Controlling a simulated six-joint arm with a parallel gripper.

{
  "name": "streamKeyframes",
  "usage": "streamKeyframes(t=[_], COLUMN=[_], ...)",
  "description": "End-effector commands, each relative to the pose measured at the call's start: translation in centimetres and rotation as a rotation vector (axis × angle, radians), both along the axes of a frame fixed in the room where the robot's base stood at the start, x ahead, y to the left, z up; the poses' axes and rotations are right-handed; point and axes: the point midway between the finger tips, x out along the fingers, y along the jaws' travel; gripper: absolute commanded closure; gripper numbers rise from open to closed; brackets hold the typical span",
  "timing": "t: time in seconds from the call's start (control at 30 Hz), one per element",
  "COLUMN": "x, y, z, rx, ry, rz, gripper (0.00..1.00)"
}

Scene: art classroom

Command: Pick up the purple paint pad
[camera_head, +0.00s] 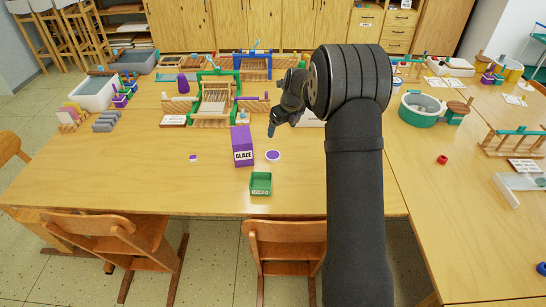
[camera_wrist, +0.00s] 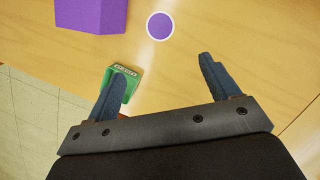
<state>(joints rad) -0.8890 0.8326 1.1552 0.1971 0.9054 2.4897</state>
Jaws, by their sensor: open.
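A flat round purple pad (camera_head: 273,155) with a pale rim lies on the wooden table, right of a purple box labelled GLAZE (camera_head: 243,146). In the wrist view the round purple pad (camera_wrist: 160,26) lies beyond my fingertips, near the middle of the gap between them. My gripper (camera_wrist: 162,68) is open and empty; nothing touches the pad. In the head view my gripper (camera_head: 271,131) is just behind the pad, partly hidden by my arm. A small purple and white piece (camera_head: 193,157) lies left of the box; I cannot tell what it is.
A green open box (camera_head: 261,184) stands near the table's front edge; it also shows by my left finger in the wrist view (camera_wrist: 128,73). A loom (camera_head: 214,100) stands farther back. The table's left front is clear. Wooden chairs (camera_head: 110,232) line the front edge.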

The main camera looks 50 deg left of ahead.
Motion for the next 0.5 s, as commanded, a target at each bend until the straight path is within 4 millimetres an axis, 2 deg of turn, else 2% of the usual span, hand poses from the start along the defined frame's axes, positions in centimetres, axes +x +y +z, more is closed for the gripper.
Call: streamKeyframes(t=[0.17, 0.5], x=[-0.3, 0.1], y=[0.9, 3.0], z=[-2.3, -9.2], rx=[-0.003, -0.002], ry=[0.003, 0.002], rz=[0.005, 0.005], gripper=[0.19, 0.19])
